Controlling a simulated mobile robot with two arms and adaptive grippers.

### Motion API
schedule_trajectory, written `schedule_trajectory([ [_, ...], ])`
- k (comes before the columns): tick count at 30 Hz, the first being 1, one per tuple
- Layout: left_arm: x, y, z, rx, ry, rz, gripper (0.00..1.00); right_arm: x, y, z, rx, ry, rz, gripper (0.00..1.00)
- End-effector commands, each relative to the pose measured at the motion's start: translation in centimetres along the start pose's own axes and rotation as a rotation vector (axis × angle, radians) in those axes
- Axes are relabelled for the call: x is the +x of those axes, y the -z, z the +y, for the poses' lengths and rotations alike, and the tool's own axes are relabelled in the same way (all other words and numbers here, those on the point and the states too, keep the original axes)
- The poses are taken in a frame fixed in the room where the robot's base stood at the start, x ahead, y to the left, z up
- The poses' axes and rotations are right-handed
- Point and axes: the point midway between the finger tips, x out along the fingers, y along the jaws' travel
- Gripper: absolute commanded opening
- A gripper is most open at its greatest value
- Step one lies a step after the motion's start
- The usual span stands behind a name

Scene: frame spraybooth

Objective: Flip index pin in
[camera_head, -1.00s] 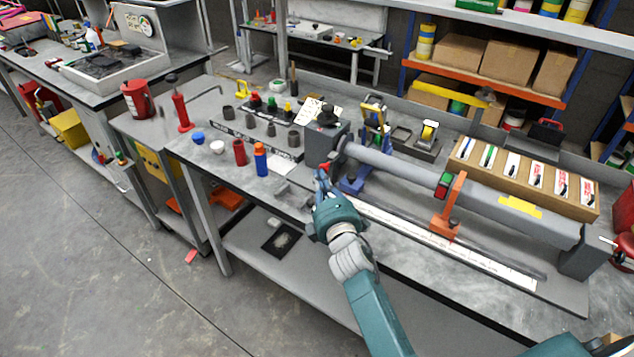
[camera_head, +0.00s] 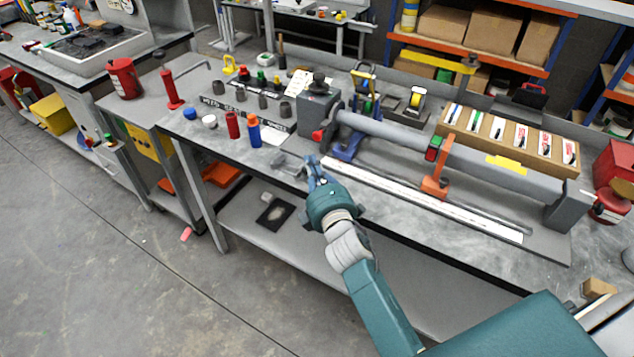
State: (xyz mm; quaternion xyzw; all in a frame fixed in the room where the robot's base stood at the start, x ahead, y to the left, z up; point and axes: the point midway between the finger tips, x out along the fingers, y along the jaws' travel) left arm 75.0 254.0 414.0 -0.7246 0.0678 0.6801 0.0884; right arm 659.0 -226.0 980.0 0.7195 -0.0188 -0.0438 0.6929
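The fixture on the bench has a grey headstock block (camera_head: 318,112) at its left end and a long grey tube (camera_head: 385,132) running right from it. A small red knob (camera_head: 318,135) sticks out low on the front of the headstock; it may be the index pin, but its setting is too small to read. My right gripper (camera_head: 311,166) is in front of and below the red knob, apart from it, over the bench's front edge. Its fingers are small and seen from behind, so their opening is unclear. My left gripper is out of view.
An orange clamp (camera_head: 436,182) and a white scale strip (camera_head: 425,200) lie right of my gripper. A blue bottle with an orange cap (camera_head: 254,132) and a red bottle (camera_head: 233,126) stand to the left. A wooden tray (camera_head: 512,142) is behind the tube.

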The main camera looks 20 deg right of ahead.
Motion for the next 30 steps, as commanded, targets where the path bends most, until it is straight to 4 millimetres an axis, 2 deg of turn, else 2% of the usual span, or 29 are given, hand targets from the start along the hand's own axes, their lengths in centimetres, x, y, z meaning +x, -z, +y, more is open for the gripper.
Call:
schedule_trajectory([
  [7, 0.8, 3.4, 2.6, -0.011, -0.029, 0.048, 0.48, -4.2, 0.1, -0.2, 0.001, 0.001, 0.001, 0.0],
  [12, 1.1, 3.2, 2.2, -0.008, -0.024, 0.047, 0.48, -5.7, 0.1, -0.1, 0.0, 0.0, 0.001, 0.0],
  [19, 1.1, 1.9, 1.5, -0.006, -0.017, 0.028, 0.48, -6.0, 0.1, 0.0, 0.0, 0.0, 0.001, 0.0],
  [30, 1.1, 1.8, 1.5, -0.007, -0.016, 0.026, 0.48, -6.0, 0.1, -0.2, 0.004, 0.005, 0.001, 0.0],
])
